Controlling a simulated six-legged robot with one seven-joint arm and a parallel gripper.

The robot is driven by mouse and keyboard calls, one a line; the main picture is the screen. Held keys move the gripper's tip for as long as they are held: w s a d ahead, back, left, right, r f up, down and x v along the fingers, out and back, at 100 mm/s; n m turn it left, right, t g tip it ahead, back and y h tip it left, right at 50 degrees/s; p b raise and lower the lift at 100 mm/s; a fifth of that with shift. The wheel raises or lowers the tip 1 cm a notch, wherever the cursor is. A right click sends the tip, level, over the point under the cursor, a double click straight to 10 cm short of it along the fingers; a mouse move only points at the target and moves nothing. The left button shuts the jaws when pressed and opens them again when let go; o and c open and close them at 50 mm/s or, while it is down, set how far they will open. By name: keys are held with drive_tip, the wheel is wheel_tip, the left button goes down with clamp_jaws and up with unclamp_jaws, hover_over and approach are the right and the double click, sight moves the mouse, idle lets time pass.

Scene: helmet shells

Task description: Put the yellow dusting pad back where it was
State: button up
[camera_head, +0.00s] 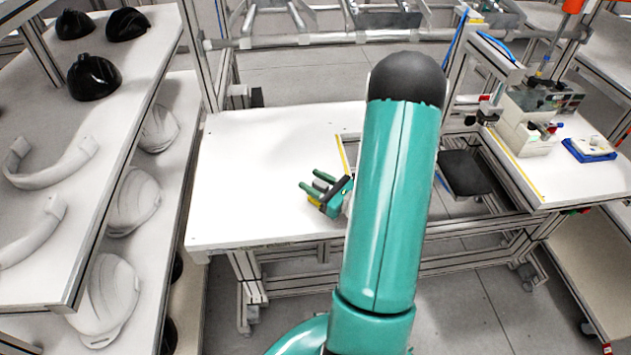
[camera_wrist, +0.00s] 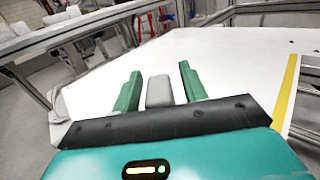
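My gripper (camera_head: 308,178) is over the white table, with its two green fingers spread apart and pointing left. In the wrist view my gripper (camera_wrist: 160,68) shows a grey block (camera_wrist: 160,92) in the space between the fingers. Gaps show beside the block, and I cannot tell whether it touches anything. A small yellow patch (camera_head: 313,201) shows beside the lower finger in the head view; I cannot tell whether it is the dusting pad or part of my gripper. No yellow pad can be made out clearly elsewhere.
The white table (camera_head: 240,165) is otherwise bare at left, with a yellow strip (camera_wrist: 286,88) at right. A shelf at left holds black helmets (camera_head: 93,78) and white shells (camera_head: 135,200). A bench at right carries a blue tray (camera_head: 590,154) and equipment. My arm hides the middle.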

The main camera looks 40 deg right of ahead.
drive_tip(key=shift+r, duration=0.2)
drive_tip(key=s, duration=0.4)
drive_tip(key=s+d, duration=0.1)
drive_tip(key=s, duration=0.3)
drive_tip(key=s+d, duration=0.1)
drive_tip(key=s, duration=0.2)
drive_tip(key=shift+s+d+f, duration=0.1)
drive_tip(key=shift+s, duration=0.3)
drive_tip(key=w+a+r+n+g+y, duration=0.1)
drive_tip(key=a+r+n+g+y, duration=0.35)
drive_tip(key=a+n+g, duration=0.4)
drive_tip(key=w+a+r+n+g+y, duration=0.25)
drive_tip(key=a+r+n+g, duration=0.3)
drive_tip(key=a+n, duration=0.65)
drive_tip(key=s+a+r+n+t+h, duration=0.1)
drive_tip(key=a+r+n+h, duration=0.3)
drive_tip(key=r+n+h, duration=0.1)
drive_tip(key=s+a+r+n+t+h, duration=0.1)
drive_tip(key=a+r+n+h, duration=0.3)
drive_tip(key=n, duration=0.4)
wheel_tip(320, 180, up, 3)
drive_tip(key=shift+s+f+h, duration=0.15)
drive_tip(key=shift+s+h, duration=0.55)
drive_tip(key=shift+s, duration=0.1)
